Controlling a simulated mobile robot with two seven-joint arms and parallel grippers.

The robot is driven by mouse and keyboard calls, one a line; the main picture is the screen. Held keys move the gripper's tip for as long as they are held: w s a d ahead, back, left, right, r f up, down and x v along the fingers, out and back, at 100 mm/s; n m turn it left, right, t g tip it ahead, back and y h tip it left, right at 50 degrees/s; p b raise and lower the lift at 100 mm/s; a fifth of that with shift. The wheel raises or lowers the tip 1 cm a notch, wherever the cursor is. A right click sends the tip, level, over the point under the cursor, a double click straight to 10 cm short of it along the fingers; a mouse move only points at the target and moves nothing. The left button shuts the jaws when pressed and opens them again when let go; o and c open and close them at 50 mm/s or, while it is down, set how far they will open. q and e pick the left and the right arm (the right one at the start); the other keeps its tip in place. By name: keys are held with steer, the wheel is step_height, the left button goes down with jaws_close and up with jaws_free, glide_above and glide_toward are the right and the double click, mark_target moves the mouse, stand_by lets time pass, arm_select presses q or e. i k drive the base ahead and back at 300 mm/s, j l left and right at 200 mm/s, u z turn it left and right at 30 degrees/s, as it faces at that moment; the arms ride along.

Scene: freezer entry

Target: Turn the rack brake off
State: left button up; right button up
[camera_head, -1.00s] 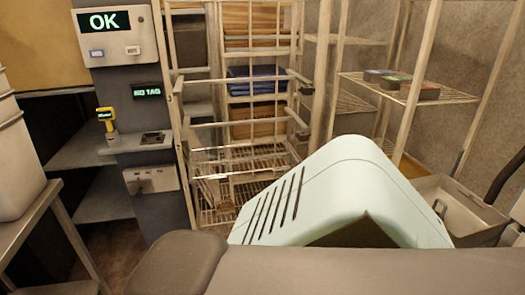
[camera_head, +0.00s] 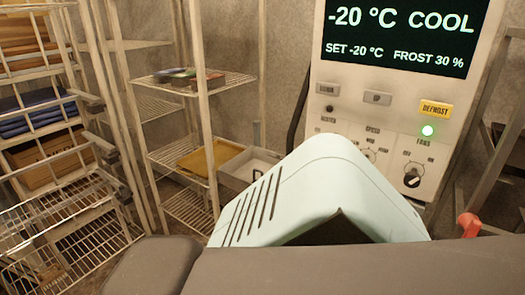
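A pale wire rack (camera_head: 98,210) stands at the left edge, holding cardboard boxes (camera_head: 50,160) and blue folded items (camera_head: 35,115). I cannot make out a brake on it, and its foot is partly out of view. A red handle-like part (camera_head: 468,224) shows at the lower right, above my grey body edge; what it belongs to is hidden, and I cannot tell if it is a brake. Neither of my grippers is in view.
A control panel (camera_head: 345,108) at the right reads -20 °C COOL, with a yellow DEFROST button (camera_head: 436,108) and a lit green lamp (camera_head: 428,130). A wire shelf (camera_head: 150,85) with small packs stands centre left, a whitish bin (camera_head: 248,170) near it. A metal frame (camera_head: 490,160) is far right.

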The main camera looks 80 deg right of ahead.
mark_target(471, 224)
steer(key=z, duration=4.15)
